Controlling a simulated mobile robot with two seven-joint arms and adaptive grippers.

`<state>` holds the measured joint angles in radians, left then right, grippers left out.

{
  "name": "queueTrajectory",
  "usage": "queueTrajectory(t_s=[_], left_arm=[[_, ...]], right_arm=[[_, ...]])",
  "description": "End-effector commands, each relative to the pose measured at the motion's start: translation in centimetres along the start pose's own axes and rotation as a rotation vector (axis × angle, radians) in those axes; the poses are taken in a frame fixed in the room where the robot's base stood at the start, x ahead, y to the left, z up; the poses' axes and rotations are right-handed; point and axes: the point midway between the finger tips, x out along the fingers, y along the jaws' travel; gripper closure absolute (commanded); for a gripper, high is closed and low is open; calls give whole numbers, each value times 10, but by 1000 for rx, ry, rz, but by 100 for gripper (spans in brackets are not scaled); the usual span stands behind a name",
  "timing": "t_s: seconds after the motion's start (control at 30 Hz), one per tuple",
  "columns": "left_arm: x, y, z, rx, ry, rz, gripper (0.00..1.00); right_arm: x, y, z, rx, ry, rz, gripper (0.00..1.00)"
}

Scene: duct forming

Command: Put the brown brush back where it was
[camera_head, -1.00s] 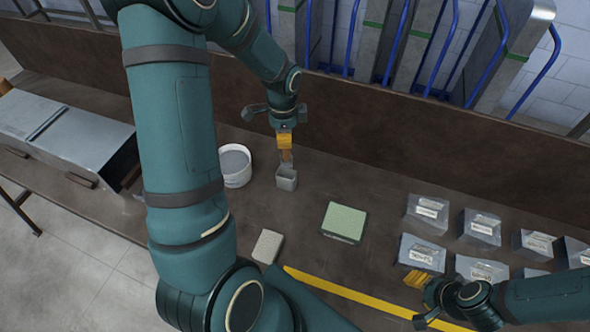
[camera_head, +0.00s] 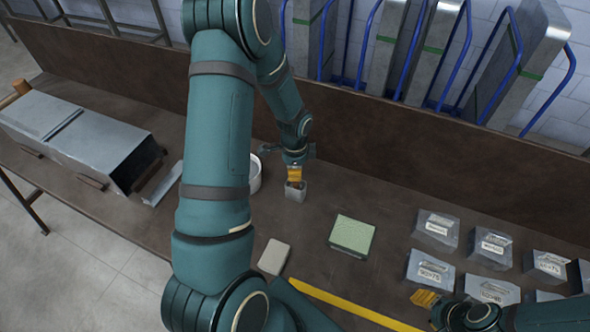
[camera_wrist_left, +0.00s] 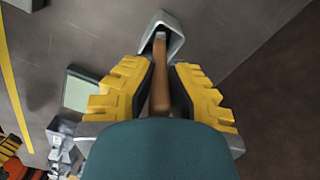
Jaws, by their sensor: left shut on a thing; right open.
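My left gripper (camera_head: 294,172) is shut on the brown brush, whose wooden handle (camera_wrist_left: 160,80) runs between its yellow fingers in the left wrist view. The brush points down into the mouth of a small grey square cup (camera_head: 292,193). The cup's rim also shows in the left wrist view (camera_wrist_left: 179,42). The brush's far end is in the cup's opening; how deep it sits, and whether it touches the bottom, I cannot tell. My right gripper (camera_head: 425,298) is open and empty, low at the right, near the labelled blocks.
A white round tub (camera_head: 256,176) stands left of the cup, partly behind my arm. A green pad (camera_head: 351,235) and a pale block (camera_head: 274,257) lie nearer. Several labelled grey blocks (camera_head: 436,229) stand right. A metal duct (camera_head: 75,135) lies left. A brown wall (camera_head: 400,135) bounds the back.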

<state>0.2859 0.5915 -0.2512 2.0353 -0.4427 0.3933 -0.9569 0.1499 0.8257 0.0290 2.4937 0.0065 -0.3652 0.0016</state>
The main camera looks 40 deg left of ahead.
Motion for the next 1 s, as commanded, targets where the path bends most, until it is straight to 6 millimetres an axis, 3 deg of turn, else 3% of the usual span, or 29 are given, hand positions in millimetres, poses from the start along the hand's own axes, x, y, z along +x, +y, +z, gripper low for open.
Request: queueTrajectory(t_s=[0.1,0.13,0.17,0.57,0.67,1.0], left_arm=[[4,0,0,0,0,0,100],[3,0,0,0,0,0,76],[2,0,0,0,0,0,66],[-3,0,0,0,0,-1,66],[-15,-1,0,0,2,-4,66],[-83,-1,0,-1,2,-5,66]], right_arm=[[3,1,0,0,0,0,53],[3,1,0,0,0,0,53],[2,1,0,0,0,0,53],[-2,0,0,0,0,0,53],[-1,0,0,0,0,0,53],[-4,-1,0,0,0,-1,53]])
